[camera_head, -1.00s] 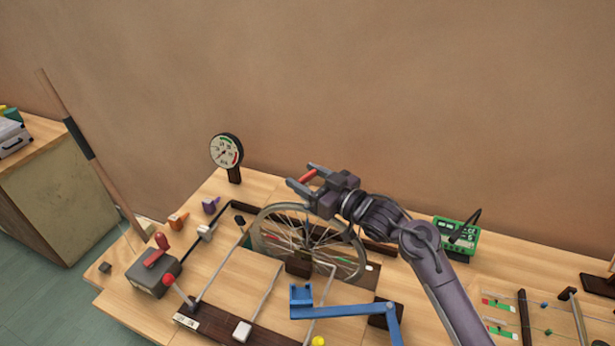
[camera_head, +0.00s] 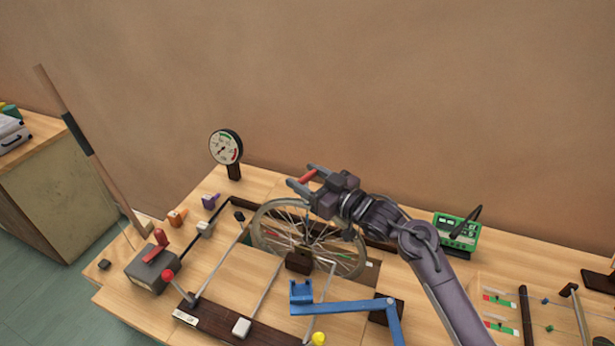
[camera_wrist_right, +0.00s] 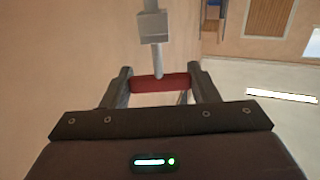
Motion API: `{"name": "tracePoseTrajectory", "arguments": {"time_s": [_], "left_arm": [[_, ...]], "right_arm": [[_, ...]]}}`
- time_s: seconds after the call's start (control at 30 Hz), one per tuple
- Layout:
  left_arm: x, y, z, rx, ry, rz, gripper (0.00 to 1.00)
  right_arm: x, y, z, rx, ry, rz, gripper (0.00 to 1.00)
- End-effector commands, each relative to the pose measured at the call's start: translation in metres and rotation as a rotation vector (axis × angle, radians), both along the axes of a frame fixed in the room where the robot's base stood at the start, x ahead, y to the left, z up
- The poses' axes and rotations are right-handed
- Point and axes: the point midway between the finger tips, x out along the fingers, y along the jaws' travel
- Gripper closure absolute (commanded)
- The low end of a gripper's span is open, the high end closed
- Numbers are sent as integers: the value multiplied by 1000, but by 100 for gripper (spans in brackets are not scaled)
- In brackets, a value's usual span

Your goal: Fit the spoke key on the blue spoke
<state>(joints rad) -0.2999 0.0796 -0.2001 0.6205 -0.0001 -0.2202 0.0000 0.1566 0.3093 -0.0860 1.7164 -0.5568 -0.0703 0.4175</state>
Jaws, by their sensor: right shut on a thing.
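My right gripper (camera_head: 303,176) is shut on the red handle (camera_head: 307,175) of a tool, seemingly the spoke key, above the wheel's far side. In the right wrist view the red handle (camera_wrist_right: 160,83) lies across between both fingers. A grey shaft with a block-like head (camera_wrist_right: 154,27) runs away from it. The spoked wheel (camera_head: 262,243) stands on the bench below and is apart from the gripper. My gripper and forearm cover its upper right part. Small red and green marks show among the spokes; I cannot make out a blue one. My left gripper is not in view.
A round dial gauge (camera_head: 226,147) stands at the back left. An orange piece (camera_head: 177,217) and a purple piece (camera_head: 210,201) stand left of the wheel. A blue arm (camera_head: 345,308) lies in front of it. A green meter (camera_head: 457,232) stands at right.

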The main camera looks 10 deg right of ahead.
Motion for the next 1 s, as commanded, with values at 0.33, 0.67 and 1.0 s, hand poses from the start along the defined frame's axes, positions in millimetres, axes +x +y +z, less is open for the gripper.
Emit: {"name": "tracePoseTrajectory", "arguments": {"time_s": [0.33, 0.67, 1.0], "left_arm": [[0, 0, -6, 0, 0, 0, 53], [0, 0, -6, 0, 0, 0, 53], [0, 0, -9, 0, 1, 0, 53]], "right_arm": [[0, 0, -10, 0, 0, 0, 69], [0, 0, -11, 0, -1, 0, 20], [-7, -5, -13, -1, 0, 0, 20]]}}
